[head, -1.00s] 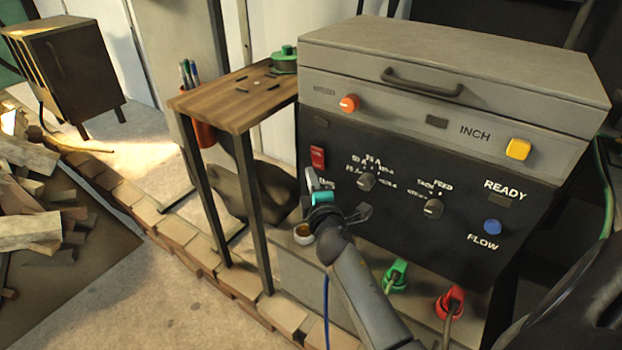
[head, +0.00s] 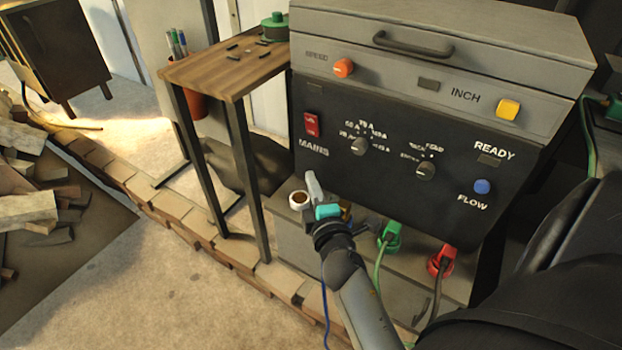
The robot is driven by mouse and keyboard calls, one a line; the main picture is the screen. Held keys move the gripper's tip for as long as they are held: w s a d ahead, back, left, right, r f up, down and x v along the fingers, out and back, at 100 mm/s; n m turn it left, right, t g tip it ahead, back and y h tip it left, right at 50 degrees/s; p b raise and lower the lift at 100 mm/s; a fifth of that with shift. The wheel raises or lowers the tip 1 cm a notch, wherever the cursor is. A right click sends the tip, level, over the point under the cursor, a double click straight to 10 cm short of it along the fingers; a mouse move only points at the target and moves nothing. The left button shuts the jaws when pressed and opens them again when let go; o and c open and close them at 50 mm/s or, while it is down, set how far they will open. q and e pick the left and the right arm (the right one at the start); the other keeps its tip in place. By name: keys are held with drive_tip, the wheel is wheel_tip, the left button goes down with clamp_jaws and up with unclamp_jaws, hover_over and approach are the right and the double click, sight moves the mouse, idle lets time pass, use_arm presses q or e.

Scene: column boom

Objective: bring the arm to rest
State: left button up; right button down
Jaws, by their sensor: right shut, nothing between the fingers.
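My right gripper (head: 312,184) is in the lower middle of the head view, shut and empty, in front of the machine's lower edge. Its arm comes up from the bottom of the picture. The grey and black machine (head: 400,200) has a red MAINS switch (head: 311,124), two dark knobs, an orange knob (head: 344,68), a yellow button (head: 508,108) and a blue FLOW button (head: 482,186). The gripper is below the MAINS switch and looks apart from it. My left gripper does not show.
A small wooden table (head: 225,70) stands left of the machine. A round cup-like fitting (head: 299,199) is beside the gripper. Green (head: 391,235) and red (head: 441,260) plugs with cables stick out below the panel. Bricks line the floor, and a wood pile (head: 30,190) lies left. Open floor is at lower left.

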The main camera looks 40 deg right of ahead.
idle(0.3)
drive_tip(key=s+a+f+m+g+y+p, duration=0.2)
drive_tip(key=s+a+f+g, duration=0.15)
drive_tip(key=f, duration=0.65)
drive_tip(key=s+a+f+m+g+y+p, duration=0.25)
drive_tip(key=a+f, duration=0.25)
drive_tip(key=f, duration=0.6)
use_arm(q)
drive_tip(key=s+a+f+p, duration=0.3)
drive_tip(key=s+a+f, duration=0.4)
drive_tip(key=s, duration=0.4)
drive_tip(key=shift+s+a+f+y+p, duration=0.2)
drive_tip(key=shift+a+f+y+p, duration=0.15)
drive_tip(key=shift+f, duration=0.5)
use_arm(e)
drive_tip(key=s+d+f+m+g, duration=0.1)
drive_tip(key=s+f+m+g, duration=0.2)
drive_tip(key=s, duration=1)
drive_tip(key=s+d+f+m+g+y, duration=0.1)
drive_tip(key=s+f+m+g, duration=0.2)
drive_tip(key=s+f, duration=0.7)
drive_tip(key=s+g, duration=0.1)
drive_tip(key=s, duration=0.2)
drive_tip(key=shift+s+g, duration=0.35)
drive_tip(key=shift+g, duration=0.05)
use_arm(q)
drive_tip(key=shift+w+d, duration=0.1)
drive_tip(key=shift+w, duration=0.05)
use_arm(e)
drive_tip(key=shift+s+f, duration=0.1)
